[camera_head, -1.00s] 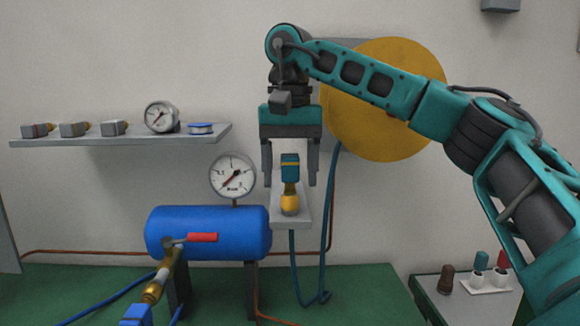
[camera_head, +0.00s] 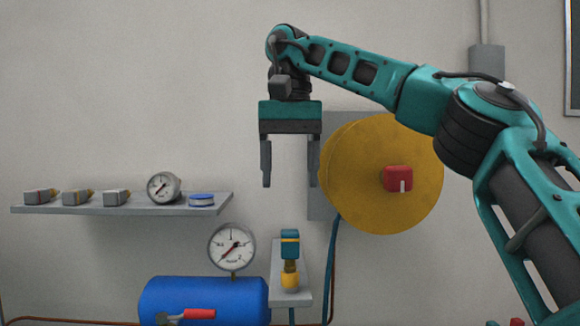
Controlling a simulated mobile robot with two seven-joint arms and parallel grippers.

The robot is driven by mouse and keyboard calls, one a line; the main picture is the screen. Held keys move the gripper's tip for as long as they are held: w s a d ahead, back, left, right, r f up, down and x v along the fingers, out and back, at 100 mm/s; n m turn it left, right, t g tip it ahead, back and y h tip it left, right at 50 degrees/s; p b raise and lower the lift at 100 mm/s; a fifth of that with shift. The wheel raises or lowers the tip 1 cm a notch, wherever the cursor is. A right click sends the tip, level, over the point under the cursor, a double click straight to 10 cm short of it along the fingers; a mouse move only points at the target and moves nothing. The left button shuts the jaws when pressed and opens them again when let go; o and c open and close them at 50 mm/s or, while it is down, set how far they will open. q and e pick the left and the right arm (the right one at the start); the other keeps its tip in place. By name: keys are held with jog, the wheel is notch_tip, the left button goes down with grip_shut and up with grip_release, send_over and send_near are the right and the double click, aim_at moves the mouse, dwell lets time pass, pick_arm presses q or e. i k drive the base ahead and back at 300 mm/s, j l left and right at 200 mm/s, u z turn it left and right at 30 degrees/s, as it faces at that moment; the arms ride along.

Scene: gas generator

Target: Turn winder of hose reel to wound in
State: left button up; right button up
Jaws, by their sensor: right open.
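The hose reel (camera_head: 365,205) is a large yellow disc on a grey wall plate (camera_head: 318,202). A red winder (camera_head: 397,179) with a pale mark sits at its middle, facing me. My right gripper (camera_head: 290,178) points down in front of the wall, left of the disc. Its two dark fingers are spread and nothing is between them. Its right finger stands in front of the plate, close to the disc's left edge in the picture. My right arm passes over the upper right of the disc. My left gripper is not in view.
A small shelf (camera_head: 290,298) below the gripper holds a teal and yellow fitting (camera_head: 290,255). A blue tank (camera_head: 205,295) with a gauge (camera_head: 232,246) stands lower left. A longer shelf (camera_head: 110,209) holds fittings and another gauge (camera_head: 163,187). A blue hose (camera_head: 331,265) hangs below the reel.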

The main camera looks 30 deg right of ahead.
aim_at(398, 179)
jog(key=k, duration=1)
